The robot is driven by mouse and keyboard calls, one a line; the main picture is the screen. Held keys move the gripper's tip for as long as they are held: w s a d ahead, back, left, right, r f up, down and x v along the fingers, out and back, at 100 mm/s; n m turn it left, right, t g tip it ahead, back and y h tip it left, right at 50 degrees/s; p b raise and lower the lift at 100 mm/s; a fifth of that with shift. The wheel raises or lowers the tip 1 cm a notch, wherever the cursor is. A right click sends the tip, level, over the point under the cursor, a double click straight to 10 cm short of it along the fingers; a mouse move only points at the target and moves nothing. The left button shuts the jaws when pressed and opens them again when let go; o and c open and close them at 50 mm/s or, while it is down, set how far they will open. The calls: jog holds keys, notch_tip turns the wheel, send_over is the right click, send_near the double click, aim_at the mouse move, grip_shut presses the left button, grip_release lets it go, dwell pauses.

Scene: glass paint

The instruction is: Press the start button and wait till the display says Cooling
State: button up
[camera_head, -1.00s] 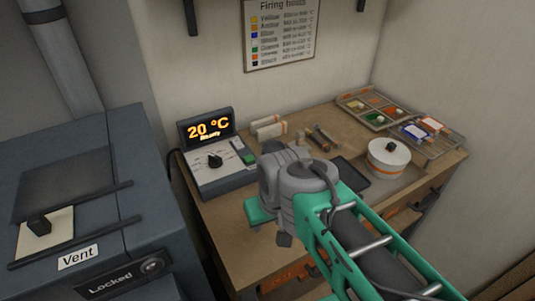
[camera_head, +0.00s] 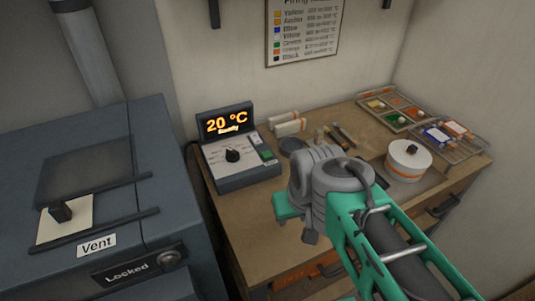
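The controller box (camera_head: 236,170) stands on the wooden bench, left of centre. Its display (camera_head: 226,122) reads "20 °C" in orange, with a smaller word below that looks like "Ready". A black dial (camera_head: 232,155) sits on its sloped panel. A green button (camera_head: 266,155), which looks like the start button, is at the panel's right side. My arm comes in from the lower right. Its end, my gripper (camera_head: 284,207), shows only as a green part right of and in front of the box, apart from it. The fingers are hidden behind the wrist.
The dark kiln (camera_head: 80,150) with "Vent" and "Locked" labels fills the left. On the bench (camera_head: 240,225) are white rolls (camera_head: 288,126), small tools (camera_head: 338,135), a white round pot (camera_head: 408,160), a colour tray (camera_head: 398,108) and a wire rack (camera_head: 455,138). A firing chart hangs behind.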

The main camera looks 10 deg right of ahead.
grip_shut()
dwell(1.5)
